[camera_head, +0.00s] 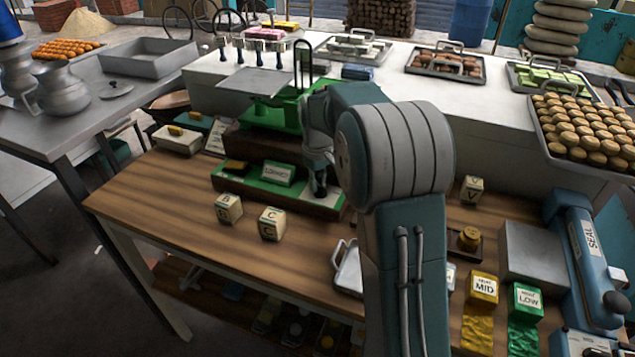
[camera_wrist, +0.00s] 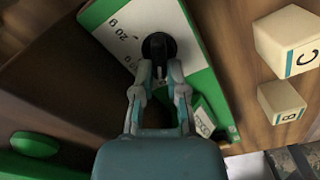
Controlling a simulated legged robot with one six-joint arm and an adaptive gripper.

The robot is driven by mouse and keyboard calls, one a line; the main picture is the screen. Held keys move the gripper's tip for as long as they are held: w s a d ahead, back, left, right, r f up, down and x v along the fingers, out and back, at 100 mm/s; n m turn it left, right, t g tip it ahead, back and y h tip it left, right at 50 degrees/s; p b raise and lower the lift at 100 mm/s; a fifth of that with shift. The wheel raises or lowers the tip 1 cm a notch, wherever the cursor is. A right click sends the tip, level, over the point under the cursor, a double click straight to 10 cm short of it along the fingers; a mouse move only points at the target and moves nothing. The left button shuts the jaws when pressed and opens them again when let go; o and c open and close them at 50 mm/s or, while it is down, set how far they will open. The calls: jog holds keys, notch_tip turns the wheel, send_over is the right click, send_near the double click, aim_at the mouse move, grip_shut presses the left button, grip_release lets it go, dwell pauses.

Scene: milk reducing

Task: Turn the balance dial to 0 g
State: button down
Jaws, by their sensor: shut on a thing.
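The balance dial is a round black knob (camera_wrist: 158,46) on a white plate (camera_wrist: 190,50) with a green border. Text reading "20 g" shows on the plate left of the knob in the wrist view, with another mark partly cut by my gripper. The knob's pointing direction is too unclear to tell. My gripper (camera_wrist: 159,80) has its fingertips closed in on the knob. In the head view, my gripper (camera_head: 318,183) reaches down to the right end of the green panel (camera_head: 277,184), and the dial there is mostly hidden. The green balance (camera_head: 285,115) stands behind.
Lettered blocks B (camera_head: 229,208) and C (camera_head: 270,223) stand on the wooden table (camera_head: 150,195) in front of the panel. Block V (camera_head: 472,190) stands to the right. A blue sealer (camera_head: 583,260) and yellow and green packs sit at the right. The table's left front is clear.

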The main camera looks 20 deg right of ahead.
jog(key=shift+f, duration=0.1)
jog(key=c, duration=0.7)
grip_release()
jog(key=shift+r, duration=0.2)
notch_tip(320, 180, up, 12)
jog(key=shift+w+f, duration=0.1)
jog(key=shift+f, duration=0.1)
